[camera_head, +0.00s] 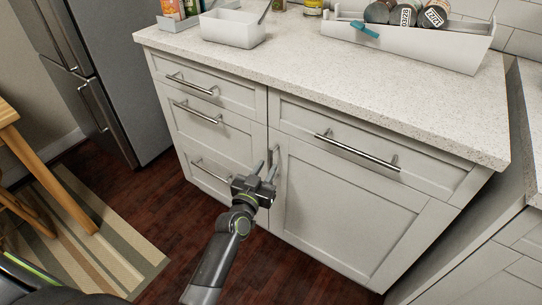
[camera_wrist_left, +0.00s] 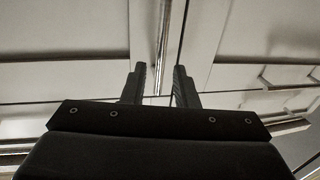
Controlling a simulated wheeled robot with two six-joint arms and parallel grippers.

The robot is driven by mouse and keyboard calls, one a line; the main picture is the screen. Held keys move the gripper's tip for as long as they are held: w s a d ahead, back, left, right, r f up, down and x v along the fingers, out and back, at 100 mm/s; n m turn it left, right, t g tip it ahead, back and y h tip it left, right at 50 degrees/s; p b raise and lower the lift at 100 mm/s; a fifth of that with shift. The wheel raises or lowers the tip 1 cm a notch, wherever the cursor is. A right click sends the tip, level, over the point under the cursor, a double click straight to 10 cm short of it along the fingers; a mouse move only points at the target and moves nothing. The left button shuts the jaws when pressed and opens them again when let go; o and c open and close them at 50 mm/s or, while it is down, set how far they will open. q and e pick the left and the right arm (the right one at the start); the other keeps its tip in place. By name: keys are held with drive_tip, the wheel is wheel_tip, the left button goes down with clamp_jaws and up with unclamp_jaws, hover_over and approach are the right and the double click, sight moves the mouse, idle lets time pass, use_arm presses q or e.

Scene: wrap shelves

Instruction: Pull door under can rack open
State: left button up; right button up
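The white cabinet door (camera_head: 345,210) is at the lower right of the counter, under a drawer and below the can rack (camera_head: 400,42). It looks shut. Its vertical metal handle (camera_head: 276,157) is at the door's left edge. My left gripper (camera_head: 266,167) is at this handle, its two fingers apart. In the left wrist view the handle (camera_wrist_left: 164,35) runs between the open fingers (camera_wrist_left: 160,78); I cannot tell whether either touches it. My right gripper is not in view.
Drawers with horizontal handles (camera_head: 199,111) are left of the door, and another handle (camera_head: 356,150) is above it. A fridge (camera_head: 125,70) stands at the left. A striped rug (camera_head: 115,245) and wooden furniture (camera_head: 50,180) are at lower left. Floor before the door is clear.

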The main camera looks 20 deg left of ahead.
sight(270, 161)
use_arm(q)
drive_tip(key=shift+w+d, duration=0.15)
drive_tip(key=shift+w, duration=2.05)
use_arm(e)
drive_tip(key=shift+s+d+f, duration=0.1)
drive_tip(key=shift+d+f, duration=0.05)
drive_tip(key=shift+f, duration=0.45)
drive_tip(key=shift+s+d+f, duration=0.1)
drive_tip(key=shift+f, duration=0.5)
use_arm(q)
clamp_jaws()
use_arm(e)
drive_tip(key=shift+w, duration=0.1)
